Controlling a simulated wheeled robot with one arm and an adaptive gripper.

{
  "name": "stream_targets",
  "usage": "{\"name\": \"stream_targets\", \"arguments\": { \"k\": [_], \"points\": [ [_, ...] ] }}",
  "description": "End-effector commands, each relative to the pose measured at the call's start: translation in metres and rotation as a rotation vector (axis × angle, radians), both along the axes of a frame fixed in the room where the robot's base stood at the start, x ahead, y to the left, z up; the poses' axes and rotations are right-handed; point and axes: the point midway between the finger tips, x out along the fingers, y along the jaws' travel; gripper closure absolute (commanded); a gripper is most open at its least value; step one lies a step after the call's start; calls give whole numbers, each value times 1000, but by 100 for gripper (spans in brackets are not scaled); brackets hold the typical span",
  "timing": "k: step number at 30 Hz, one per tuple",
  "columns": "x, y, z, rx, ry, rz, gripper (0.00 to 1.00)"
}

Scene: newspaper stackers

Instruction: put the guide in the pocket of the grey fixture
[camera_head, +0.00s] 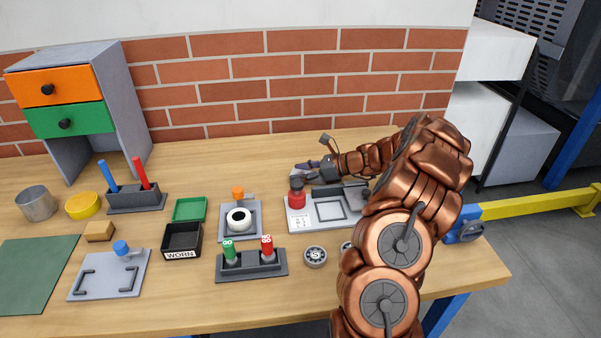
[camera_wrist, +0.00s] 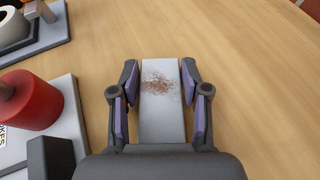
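A light grey plate with a rusty brown patch (camera_wrist: 161,115), which looks like the guide, lies between the fingers of my gripper (camera_wrist: 160,75) in the wrist view. The purple pads are close to its two edges; I cannot tell whether they press on it. The grey fixture (camera_head: 312,207) has an empty square pocket, a red knob (camera_head: 297,190) and a label. My arm covers its right end.
A grey plate with a white ring (camera_head: 239,219) stands left of the fixture. A GO gauge holder (camera_head: 250,265) and a round part (camera_head: 315,256) lie in front. A black WORN tray (camera_head: 182,241) is further left. Bare wood lies behind the fixture, before the brick wall.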

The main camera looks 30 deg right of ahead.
Motion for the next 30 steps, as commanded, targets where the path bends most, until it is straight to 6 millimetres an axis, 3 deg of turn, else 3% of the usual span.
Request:
{"name": "stream_targets", "arguments": {
  "k": [5, 17, 30],
  "points": [
    [0, 0, 0, 0, 0, -1, 34],
    [-3, -4, 4, 0, -1, -2, 34],
    [-56, -51, 32, -3, -2, -3, 34]
  ]
}}
